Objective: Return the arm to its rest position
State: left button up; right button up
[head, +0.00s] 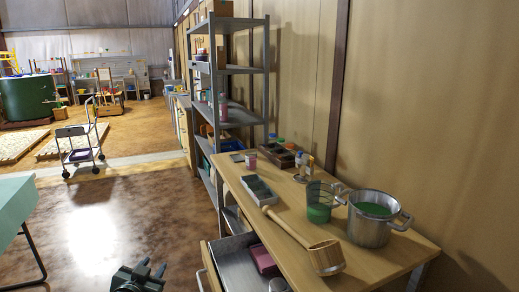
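My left gripper (151,268) is at the bottom edge of the head view, left of the wooden workbench (410,250). It is low over the brown floor, and its two dark fingers stand a little apart with nothing seen between them. Most of my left arm is out of the picture. My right gripper is not in view. On the bench are a metal pot (370,232) with green liquid and a clear measuring jug (318,198) with green liquid.
An open drawer (232,262) juts from the bench, holding a dark red box (263,259). A grey divided tray (260,192) sits on the bench. A metal shelf rack (236,69) stands behind. A pale green table (15,208) is at left; floor between is clear.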

pick_arm(q)
jog(key=s+d+f+g+h, duration=0.1)
jog(key=s+d+f, duration=0.3)
jog(key=s, duration=0.6)
jog(key=s+d+f+g+h, duration=0.1)
jog(key=s+d+f, duration=0.3)
jog(key=s, duration=0.6)
jog(key=s+d+f+g+h, duration=0.1)
jog(key=s+d+f, duration=0.3)
jog(key=s, duration=0.6)
jog(key=shift+d+f+n+g, duration=0.2)
jog(key=shift+d+n+g, duration=0.1)
jog(key=shift+d+g, duration=0.5)
